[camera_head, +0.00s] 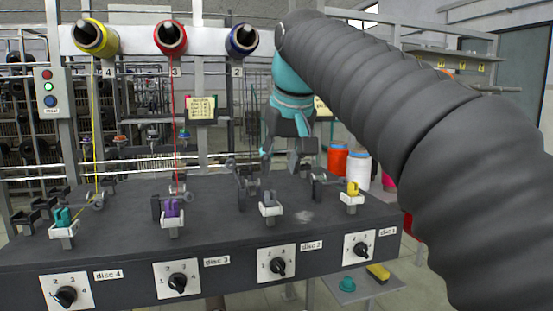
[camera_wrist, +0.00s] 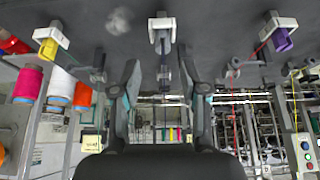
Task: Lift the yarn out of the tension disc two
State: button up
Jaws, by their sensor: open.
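Tension disc two (camera_head: 269,203) is a grey disc unit in a white holder on the dark bench, behind the disc 2 dial (camera_head: 277,264). In the wrist view it shows at top centre (camera_wrist: 162,32), between and beyond my finger lines. My gripper (camera_head: 279,160) is open and empty, pointing down above and behind disc two, apart from it. Its two fingers also show in the wrist view (camera_wrist: 161,82). The blue cone (camera_head: 243,39) sits above label 2.
The purple disc unit (camera_head: 172,208) with red yarn (camera_head: 174,120) is to the left, the yellow one (camera_head: 352,190) to the right. Dark guide arms (camera_head: 245,180) stand behind disc two. A grey lint tuft (camera_head: 305,216) lies beside it. Yellow yarn (camera_head: 95,130) hangs farther left.

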aim_at(272, 193)
jog(key=shift+a+b+x, duration=0.15)
jog(key=shift+b+x, duration=0.55)
jog(key=shift+x, duration=1.5)
jog(key=shift+a+b+x, duration=0.1)
jog(key=shift+b+x, duration=0.6)
jog(key=shift+x, duration=1.5)
jog(key=shift+w+r, duration=0.15)
jog(key=shift+w, duration=0.05)
grip_shut()
notch_tip(272, 193, up, 3)
jog(key=p, duration=0.3)
jog(key=shift+r, duration=0.75)
